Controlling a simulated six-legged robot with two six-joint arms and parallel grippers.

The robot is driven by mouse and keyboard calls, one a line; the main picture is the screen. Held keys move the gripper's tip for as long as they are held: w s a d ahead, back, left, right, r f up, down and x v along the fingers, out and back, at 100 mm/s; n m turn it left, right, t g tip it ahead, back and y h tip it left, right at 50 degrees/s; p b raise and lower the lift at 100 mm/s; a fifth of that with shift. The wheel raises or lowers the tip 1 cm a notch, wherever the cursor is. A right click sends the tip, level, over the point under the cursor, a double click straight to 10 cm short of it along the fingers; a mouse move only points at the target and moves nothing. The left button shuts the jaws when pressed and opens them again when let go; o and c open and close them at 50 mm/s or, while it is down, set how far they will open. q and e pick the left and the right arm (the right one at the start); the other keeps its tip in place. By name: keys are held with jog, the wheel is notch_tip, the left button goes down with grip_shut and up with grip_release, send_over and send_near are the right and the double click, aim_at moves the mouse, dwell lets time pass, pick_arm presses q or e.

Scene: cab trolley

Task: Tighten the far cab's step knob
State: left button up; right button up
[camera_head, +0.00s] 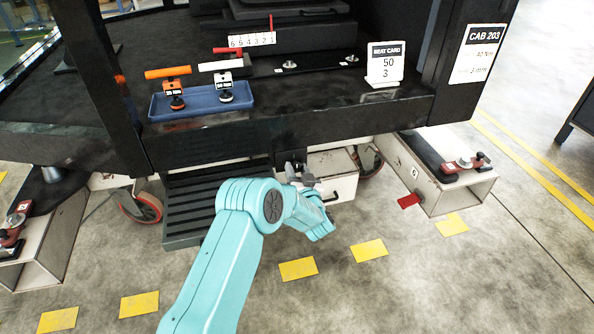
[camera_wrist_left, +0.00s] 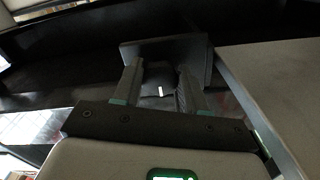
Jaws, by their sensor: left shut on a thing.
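The cab (camera_head: 300,110) is a dark body with a label reading CAB 203 (camera_head: 478,53) on its right post. Its black slatted step (camera_head: 212,205) hangs below the sill. My left gripper (camera_head: 299,172) is at the right side of the step, under the sill, partly hidden by my teal arm. In the left wrist view its two fingers (camera_wrist_left: 160,92) are closed on a dark knob (camera_wrist_left: 158,76) with a short white mark, in front of a dark plate (camera_wrist_left: 195,50). The knob is hidden in the head view. My right gripper is not in view.
A blue tray (camera_head: 200,111) on the cab floor holds an orange-handled tool (camera_head: 168,72) and a white-handled tool (camera_head: 221,66). A seat card (camera_head: 384,62) reads 50 and 3. Trolley beams with red clamps (camera_head: 462,165) flank the cab. The floor in front is clear.

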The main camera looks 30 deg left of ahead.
pick_arm(q)
jog(key=shift+a+r, duration=0.15)
jog(key=shift+r, duration=0.05)
jog(key=o, duration=1.1)
jog(key=shift+w+f, duration=0.1)
jog(key=shift+f, duration=0.05)
jog(key=shift+c, duration=0.2)
jog(key=shift+d, duration=0.2)
jog(key=shift+s+d, duration=0.3)
jog(key=p+v, duration=0.4)
jog(key=v, duration=1.1)
jog(key=shift+p, duration=0.3)
jog(key=shift+s+d+f, duration=0.1)
jog(key=shift+s+d, duration=0.05)
